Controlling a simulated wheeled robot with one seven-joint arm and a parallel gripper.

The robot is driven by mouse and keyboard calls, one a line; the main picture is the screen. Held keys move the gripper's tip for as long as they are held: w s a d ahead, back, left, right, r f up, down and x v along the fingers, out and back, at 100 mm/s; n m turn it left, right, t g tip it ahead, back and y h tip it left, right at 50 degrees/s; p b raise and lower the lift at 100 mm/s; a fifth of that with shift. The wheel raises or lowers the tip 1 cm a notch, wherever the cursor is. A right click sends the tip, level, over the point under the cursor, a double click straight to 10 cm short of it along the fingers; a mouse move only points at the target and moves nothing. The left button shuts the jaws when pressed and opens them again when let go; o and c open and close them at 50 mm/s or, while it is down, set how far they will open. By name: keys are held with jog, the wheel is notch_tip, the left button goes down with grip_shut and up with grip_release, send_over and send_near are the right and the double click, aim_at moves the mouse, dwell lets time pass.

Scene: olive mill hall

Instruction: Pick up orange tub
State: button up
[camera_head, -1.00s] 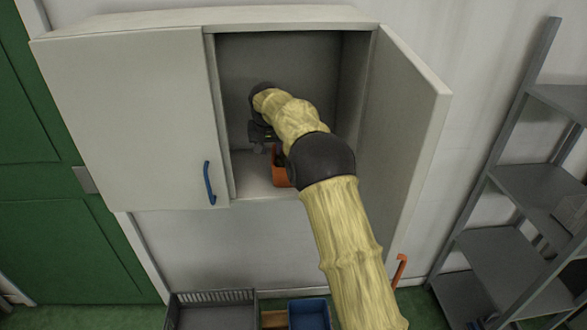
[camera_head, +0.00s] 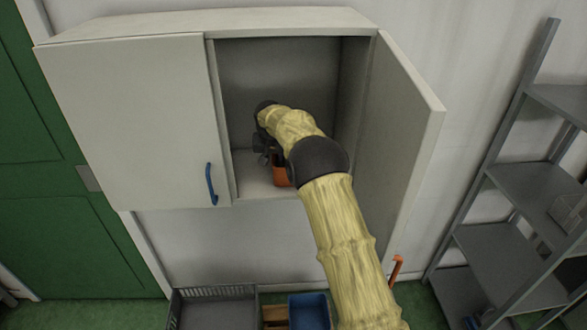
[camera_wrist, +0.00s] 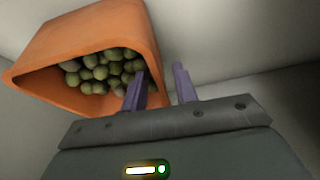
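The orange tub (camera_head: 282,178) stands on the floor of the open wall cabinet, partly hidden behind my arm in the head view. In the wrist view the tub (camera_wrist: 150,32) fills the upper left, and round green olives (camera_wrist: 106,68) show inside it. My gripper (camera_head: 268,156) is inside the cabinet at the tub. In the wrist view my gripper (camera_wrist: 161,72) has its two fingers apart. The left finger overlaps the tub's opening in front of the olives, and the right finger is outside the tub's right wall. Whether either finger touches the wall is unclear.
The cabinet's left door (camera_head: 130,120) is closed. Its right door (camera_head: 403,145) stands open beside my arm. A grey crate (camera_head: 215,293) and a blue bin (camera_head: 309,312) are below. A grey shelf rack (camera_head: 510,185) stands at the right.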

jog(key=shift+f, duration=0.15)
grip_shut()
dwell(1.5)
